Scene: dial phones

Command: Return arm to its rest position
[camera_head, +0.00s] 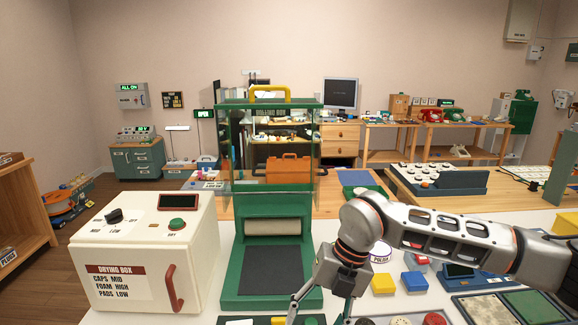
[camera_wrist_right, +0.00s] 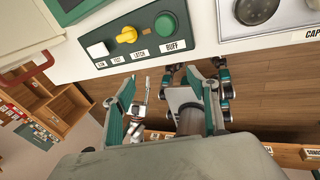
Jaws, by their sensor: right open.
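My right arm (camera_head: 450,240) comes in from the right in the head view, reaching across the white worktop. Its gripper (camera_head: 321,306) points down at the front edge, to the right of the green press-like stand (camera_head: 270,275). In the right wrist view the two fingers of this gripper (camera_wrist_right: 161,82) stand wide apart with nothing held between them. The fingers show over the floor in front of a control panel (camera_wrist_right: 140,40) with a yellow knob and a green button. I cannot make out my left gripper.
A white drying box (camera_head: 130,265) with a red handle stands at left. Yellow blocks (camera_head: 383,284), blue blocks (camera_head: 414,281) and a tray with a green pad (camera_head: 535,306) lie close below the arm.

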